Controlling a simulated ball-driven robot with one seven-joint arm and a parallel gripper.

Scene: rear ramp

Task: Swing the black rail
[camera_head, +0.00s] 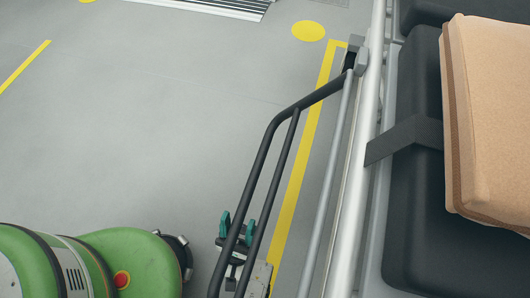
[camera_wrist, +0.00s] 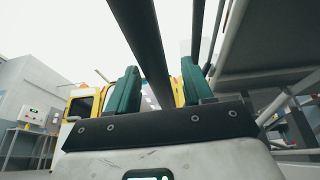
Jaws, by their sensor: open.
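The black rail (camera_head: 262,152) is a bent double bar in the head view, running from a grey hinge bracket (camera_head: 356,56) down to the bottom edge. My gripper (camera_head: 238,226) is at the rail's lower part, its teal fingers open on either side of the outer bar. In the wrist view the black rail (camera_wrist: 140,40) passes between the two teal fingers of my gripper (camera_wrist: 158,82), with gaps visible beside it. Whether a finger touches the bar cannot be told. The rail's lower end is out of view.
A stretcher with a dark mattress (camera_head: 415,200) and a tan cushion (camera_head: 488,115) stands at the right, behind a silver side tube (camera_head: 360,160). A yellow line (camera_head: 300,180) runs along the floor beside it. Grey floor (camera_head: 150,130) at the left is clear.

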